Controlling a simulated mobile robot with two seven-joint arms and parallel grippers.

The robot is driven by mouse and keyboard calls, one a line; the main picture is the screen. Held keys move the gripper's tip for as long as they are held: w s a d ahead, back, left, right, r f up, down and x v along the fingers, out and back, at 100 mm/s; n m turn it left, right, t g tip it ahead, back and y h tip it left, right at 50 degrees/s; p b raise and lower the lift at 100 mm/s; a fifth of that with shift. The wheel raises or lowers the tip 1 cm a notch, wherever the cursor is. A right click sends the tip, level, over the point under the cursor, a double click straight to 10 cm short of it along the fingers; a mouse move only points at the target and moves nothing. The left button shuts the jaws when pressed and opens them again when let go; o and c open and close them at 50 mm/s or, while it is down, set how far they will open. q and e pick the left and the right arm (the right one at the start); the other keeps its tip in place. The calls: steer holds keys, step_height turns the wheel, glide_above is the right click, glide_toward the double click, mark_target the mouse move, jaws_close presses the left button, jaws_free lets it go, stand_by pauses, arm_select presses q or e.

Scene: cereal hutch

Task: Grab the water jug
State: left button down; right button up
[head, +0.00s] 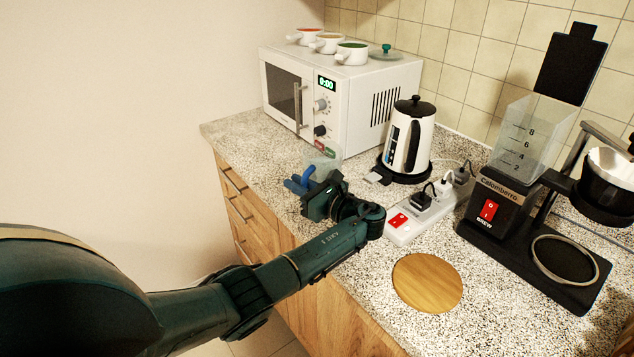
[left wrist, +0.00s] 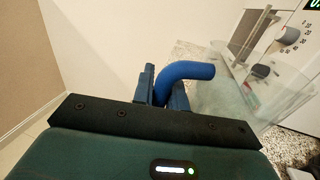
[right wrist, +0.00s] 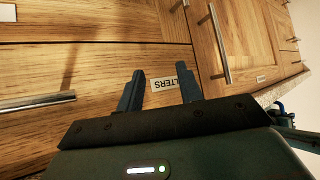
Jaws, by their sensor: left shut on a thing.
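The water jug (head: 322,160) is a clear see-through container with a blue handle, on the counter in front of the microwave. My left gripper (head: 304,187) is shut on its blue handle. In the left wrist view the handle (left wrist: 186,72) runs up from between the fingers (left wrist: 163,88), and the clear jug body (left wrist: 222,98) is to the right. The jug looks upright; its base is partly hidden by the gripper. My right gripper (right wrist: 159,86) is open and empty, in front of wooden drawer fronts, and does not show in the head view.
The white microwave (head: 355,100) with several cups on top stands behind the jug. A white kettle (head: 411,140), a power strip (head: 420,215), a coffee brewer (head: 495,205) and a round wooden board (head: 427,282) are to the right. Wooden drawers (right wrist: 100,85) have protruding handles.

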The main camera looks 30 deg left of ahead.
arm_select(q)
steer(key=shift+w+r, duration=0.1)
steer(key=shift+r, duration=0.2)
